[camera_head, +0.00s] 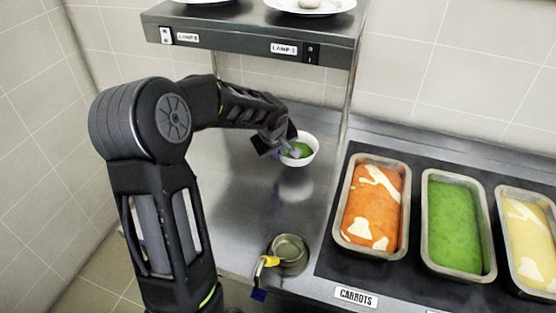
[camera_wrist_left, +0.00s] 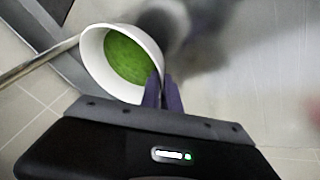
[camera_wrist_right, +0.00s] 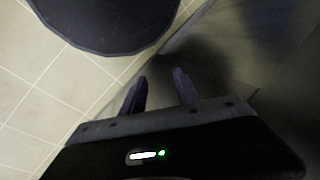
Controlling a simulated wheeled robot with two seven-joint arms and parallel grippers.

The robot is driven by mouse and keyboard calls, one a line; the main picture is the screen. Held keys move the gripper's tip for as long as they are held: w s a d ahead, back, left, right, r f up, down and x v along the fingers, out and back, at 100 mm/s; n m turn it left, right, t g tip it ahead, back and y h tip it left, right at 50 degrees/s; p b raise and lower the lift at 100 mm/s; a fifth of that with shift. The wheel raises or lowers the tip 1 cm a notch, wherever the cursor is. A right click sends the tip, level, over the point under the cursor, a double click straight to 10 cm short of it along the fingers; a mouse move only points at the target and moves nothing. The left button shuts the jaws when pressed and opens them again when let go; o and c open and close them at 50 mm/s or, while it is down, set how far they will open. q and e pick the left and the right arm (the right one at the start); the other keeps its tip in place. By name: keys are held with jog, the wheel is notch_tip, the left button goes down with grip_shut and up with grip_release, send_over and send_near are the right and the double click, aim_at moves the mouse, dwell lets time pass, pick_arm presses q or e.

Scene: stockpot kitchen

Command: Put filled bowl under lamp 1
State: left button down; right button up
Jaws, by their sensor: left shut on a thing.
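A white bowl (camera_head: 312,141) filled with green food is held by my left gripper (camera_head: 289,149) at its near left rim. The bowl is by the right post of the shelf, near the label reading LAMP 1 (camera_head: 284,48). In the left wrist view the bowl (camera_wrist_left: 91,50) shows its green contents, and the fingers (camera_wrist_left: 163,92) are shut on its rim. Whether the bowl touches the counter is hard to tell. My right gripper (camera_wrist_right: 161,90) shows only in its own wrist view, with its fingers apart and nothing between them.
A steel shelf (camera_head: 235,42) with plates on top stands over the counter (camera_head: 245,200). Pans of orange (camera_head: 372,205), green (camera_head: 455,220) and yellow food (camera_head: 528,240) stand at right. A small metal pot (camera_head: 290,253) with a yellow handle part sits at the front edge.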

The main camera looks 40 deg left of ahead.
pick_arm(q)
jog(key=shift+f, duration=1.55)
jog(key=shift+f, duration=0.1)
jog(key=c, duration=1.6)
grip_release()
jog(key=shift+r, duration=0.25)
jog(key=b+v, duration=0.1)
jog(key=v, duration=1)
jog(key=shift+s+d+r, duration=0.1)
jog(key=shift+s+r, duration=0.2)
